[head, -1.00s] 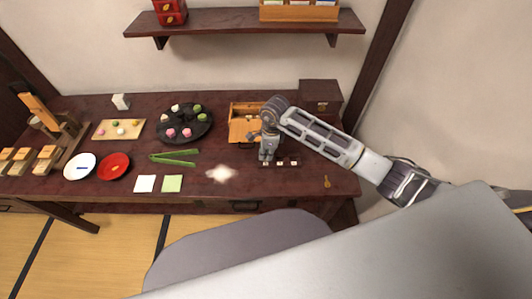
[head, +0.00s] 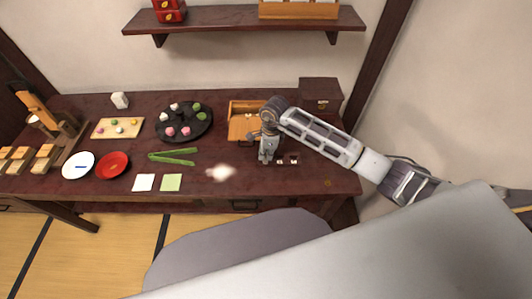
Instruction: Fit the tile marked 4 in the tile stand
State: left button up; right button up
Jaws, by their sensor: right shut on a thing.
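The tile stand (head: 287,163) is a low dark strip near the front right of the dark table, with small white tiles (head: 294,161) showing in it. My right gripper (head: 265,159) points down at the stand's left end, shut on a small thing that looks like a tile. The fingers hide most of what they hold, and no number can be read at this size. I cannot tell whether the held tile touches the stand. My left gripper is out of view.
An open wooden box (head: 240,127) stands just behind my right gripper, with a dark chest (head: 320,92) at the back right. A black plate of sweets (head: 184,122), green tongs (head: 174,157) and a pale blurred item (head: 221,172) lie to the left.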

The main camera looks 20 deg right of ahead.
jog(key=o, duration=0.7)
jog(key=shift+o, duration=0.2)
jog(key=shift+s+d+r, duration=0.1)
jog(key=shift+d+r, duration=0.05)
jog(key=shift+r, duration=1.15)
jog(key=shift+w+d+r, duration=0.1)
jog(key=shift+d+r, duration=0.1)
jog(key=shift+r, duration=1.15)
jog(key=shift+s+d+r, duration=0.1)
jog(key=shift+d+r, duration=0.05)
jog(key=shift+r, duration=1.15)
jog(key=shift+r+p, duration=0.3)
